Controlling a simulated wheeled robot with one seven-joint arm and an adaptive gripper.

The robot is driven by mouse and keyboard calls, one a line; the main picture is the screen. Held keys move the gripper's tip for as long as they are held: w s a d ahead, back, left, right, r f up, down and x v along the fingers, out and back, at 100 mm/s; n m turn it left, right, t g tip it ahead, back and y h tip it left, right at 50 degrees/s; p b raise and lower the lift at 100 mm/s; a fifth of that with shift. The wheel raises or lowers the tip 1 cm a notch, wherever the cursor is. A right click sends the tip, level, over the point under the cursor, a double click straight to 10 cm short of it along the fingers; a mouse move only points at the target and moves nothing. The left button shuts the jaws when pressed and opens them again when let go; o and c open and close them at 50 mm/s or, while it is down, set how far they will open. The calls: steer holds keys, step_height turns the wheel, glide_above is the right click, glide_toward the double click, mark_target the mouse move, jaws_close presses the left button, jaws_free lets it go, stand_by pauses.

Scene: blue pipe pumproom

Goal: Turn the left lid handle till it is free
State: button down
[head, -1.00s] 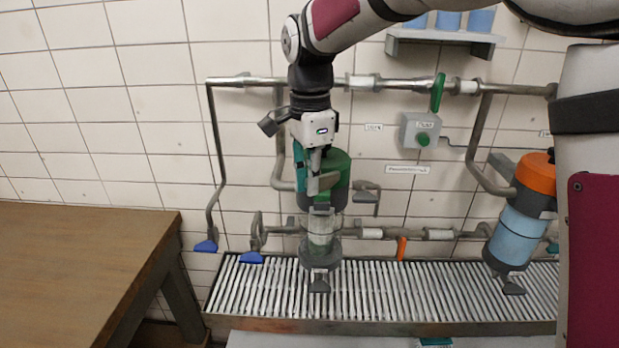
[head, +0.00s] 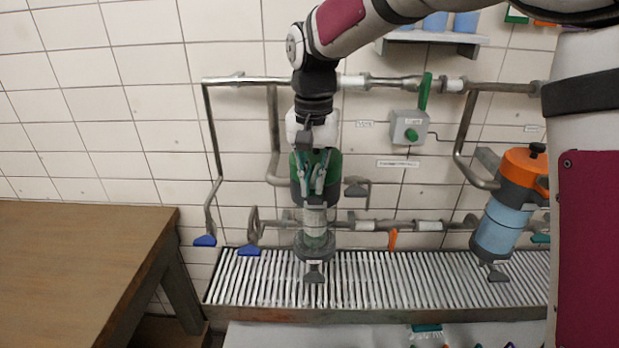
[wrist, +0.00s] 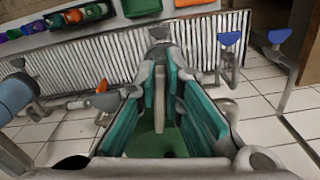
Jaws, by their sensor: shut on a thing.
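The left canister has a green lid (head: 332,166) over a clear body (head: 313,222) and stands upright above the grating. My gripper (head: 315,186) points straight down onto this lid. In the wrist view the grey lid handle (wrist: 159,100), an upright bar, stands between my gripper's teal fingers (wrist: 163,95), above the green lid top (wrist: 148,145). The fingers are shut on the handle. In the head view the handle is hidden by the fingers.
A second canister with an orange lid (head: 525,170) stands to the right. Pipes, a green-handled valve (head: 425,92) and a grey switch box (head: 409,128) are on the wall behind. A slatted grating (head: 400,280) lies below, a wooden table (head: 80,250) at left.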

steer(key=shift+w+d+n, duration=0.35)
steer(key=shift+d+n, duration=0.15)
steer(key=shift+n, duration=2.5)
steer(key=shift+w+d+n, duration=0.3)
steer(key=shift+d+n, duration=0.25)
steer(key=shift+n, duration=2.45)
steer(key=shift+w+d+n, duration=0.35)
steer(key=shift+d+n, duration=0.15)
steer(key=shift+n, duration=2.5)
steer(key=c, duration=2)
jaws_free()
steer(key=shift+o, duration=0.2)
step_height(320, 180, up, 12)
